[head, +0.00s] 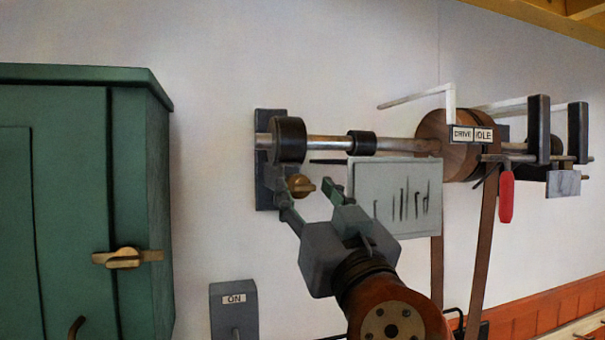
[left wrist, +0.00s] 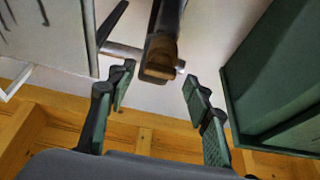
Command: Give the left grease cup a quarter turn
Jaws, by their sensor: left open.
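The left grease cup (head: 301,186) is a small brass piece with a wing, just below the black bearing (head: 289,140) at the left end of the steel shaft. My left gripper (head: 307,190) is open below the bearing, with one finger on each side of the cup in the picture. In the left wrist view the brass cup (left wrist: 160,62) shows at the end of a dark part, just beyond and between the open fingertips (left wrist: 158,80). A gap shows on both sides, so the fingers do not appear to touch it. My right gripper is not in view.
A green cabinet (head: 60,190) with a brass latch (head: 127,257) stands at the left. An ON box (head: 234,310) is below. Wooden pulleys (head: 445,143), belts and a red handle (head: 506,197) are at the right.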

